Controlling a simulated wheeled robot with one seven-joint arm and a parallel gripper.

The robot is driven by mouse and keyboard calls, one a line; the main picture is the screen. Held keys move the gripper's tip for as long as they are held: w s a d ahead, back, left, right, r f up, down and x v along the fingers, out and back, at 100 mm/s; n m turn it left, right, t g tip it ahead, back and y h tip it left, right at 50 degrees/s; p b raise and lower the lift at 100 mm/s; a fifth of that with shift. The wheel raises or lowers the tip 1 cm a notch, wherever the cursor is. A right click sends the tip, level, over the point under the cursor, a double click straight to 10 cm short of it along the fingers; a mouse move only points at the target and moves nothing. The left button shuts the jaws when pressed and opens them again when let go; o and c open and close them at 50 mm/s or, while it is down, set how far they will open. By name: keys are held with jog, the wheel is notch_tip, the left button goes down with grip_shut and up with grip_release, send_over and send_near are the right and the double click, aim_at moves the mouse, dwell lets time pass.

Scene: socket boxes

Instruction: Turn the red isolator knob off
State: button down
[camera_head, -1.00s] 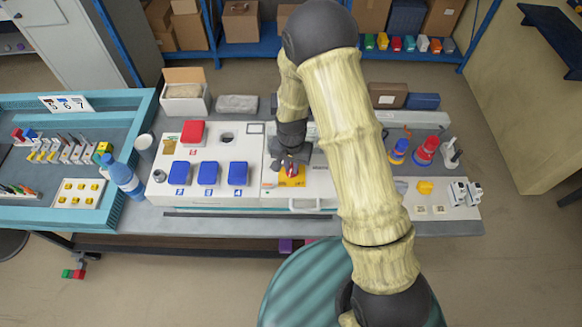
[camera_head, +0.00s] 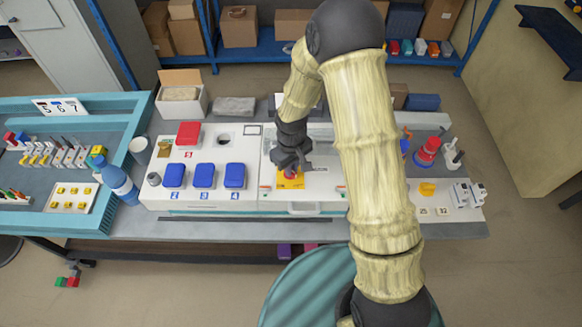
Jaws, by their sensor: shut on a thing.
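The red isolator knob (camera_head: 290,173) sits on a yellow plate (camera_head: 291,184) on the white panel right of the blue-lidded sockets. Only a small part of the red shows below my gripper. My gripper (camera_head: 289,168) points down over the knob and is shut on it. The fingertips and most of the knob are hidden by the gripper body, so the knob's exact angle cannot be told.
Several blue socket lids (camera_head: 204,176) and a red lid (camera_head: 188,134) stand left of the knob. Red and blue plugs (camera_head: 428,151) stand right of my arm. A handle (camera_head: 303,207) is in front.

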jog(key=shift+n, duration=0.7)
jog(key=c, duration=1.5)
grip_release()
jog(key=shift+o, duration=0.2)
jog(key=shift+r, duration=0.15)
notch_tip(320, 180, up, 17)
jog(key=b, duration=0.2)
jog(key=shift+b, duration=0.3)
